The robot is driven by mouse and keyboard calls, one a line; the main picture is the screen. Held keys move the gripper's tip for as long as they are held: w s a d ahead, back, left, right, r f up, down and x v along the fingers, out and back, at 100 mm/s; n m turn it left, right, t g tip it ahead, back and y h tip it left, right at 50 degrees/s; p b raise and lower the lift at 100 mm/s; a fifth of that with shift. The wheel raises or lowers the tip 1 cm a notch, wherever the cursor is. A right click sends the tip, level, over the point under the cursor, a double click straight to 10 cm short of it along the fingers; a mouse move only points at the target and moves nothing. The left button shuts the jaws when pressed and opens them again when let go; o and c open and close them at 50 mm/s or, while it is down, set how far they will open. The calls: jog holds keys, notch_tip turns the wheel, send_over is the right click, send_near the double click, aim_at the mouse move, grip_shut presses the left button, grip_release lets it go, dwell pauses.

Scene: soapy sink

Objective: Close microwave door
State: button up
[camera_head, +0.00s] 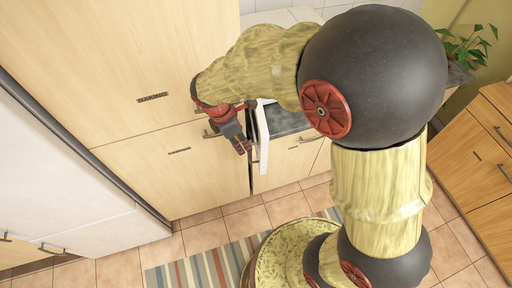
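A narrow white panel with a dark inner side, which looks like the microwave door (264,152), shows nearly edge-on just right of my gripper. It stands out in front of the counter, so it looks open. The microwave body is mostly hidden behind my arm. My gripper (243,147) hangs just left of the door, in front of the light wood cabinets, with its fingers pointing down. The fingers look close together, but they are too small to tell if they are open or shut. I cannot tell whether they touch the door.
Tall wood cabinets (110,60) stand at the left, beside a white fridge-like front (70,190). A dark counter (287,121) lies right of the door. Wood drawers (470,180) and a plant (468,45) are at the right. A striped rug (205,266) lies on the tiled floor.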

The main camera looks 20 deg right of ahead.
aim_at(249, 154)
jog(key=x, duration=0.9)
jog(key=shift+d+f, duration=0.1)
jog(key=shift+f, duration=0.25)
grip_shut()
jog(key=shift+w+d+f, duration=0.1)
jog(key=shift+w+d, duration=0.05)
jog(key=shift+d, duration=1.85)
